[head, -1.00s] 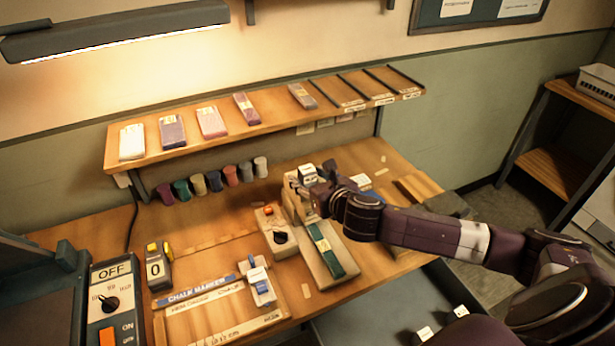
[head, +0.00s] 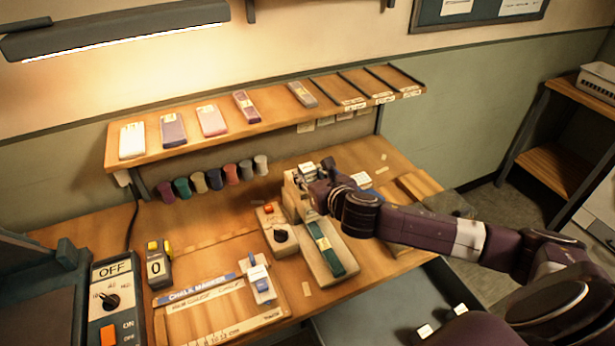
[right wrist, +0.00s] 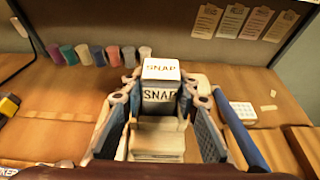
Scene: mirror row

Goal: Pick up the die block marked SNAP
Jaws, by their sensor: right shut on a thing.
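The die block marked SNAP (right wrist: 160,93) is a small block with a white top and a grey front, both lettered SNAP. In the right wrist view it sits between the fingers of my right gripper (right wrist: 158,98), which is shut on it. In the head view my right gripper (head: 310,176) is at the upper end of a beige stamping device (head: 301,200), and the fingers partly hide the block. I cannot tell whether the block touches the device beneath it. My left gripper is not in view.
A long base with a green strip (head: 326,250) lies in front of the device. A box with a black knob (head: 280,235) stands to its left. A white keypad-like block (right wrist: 242,111) lies to the right.

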